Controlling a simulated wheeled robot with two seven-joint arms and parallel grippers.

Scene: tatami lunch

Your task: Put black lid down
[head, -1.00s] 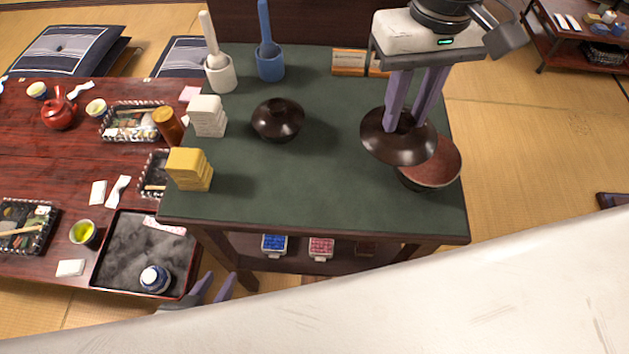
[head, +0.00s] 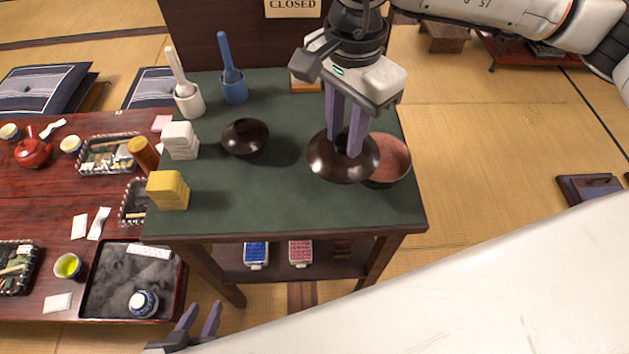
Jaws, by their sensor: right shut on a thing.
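The black lid (head: 328,162) is a dark, glossy, shallow dome. My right gripper (head: 347,148) is shut on its top knob, over the right part of the green-topped table (head: 270,205). The lid looks roughly level. Whether it touches the table cannot be told. An open bowl with a reddish inside (head: 391,160) stands just right of the lid, partly hidden behind it. My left gripper (head: 199,322) is low at the bottom left, fingers apart and empty.
White blocks (head: 180,141) and yellow blocks (head: 167,190) line the table's left edge. A white cup (head: 189,101) and a blue cup (head: 235,90) stand at the back left. The table's middle front is clear. A red low table (head: 60,185) with trays lies left.

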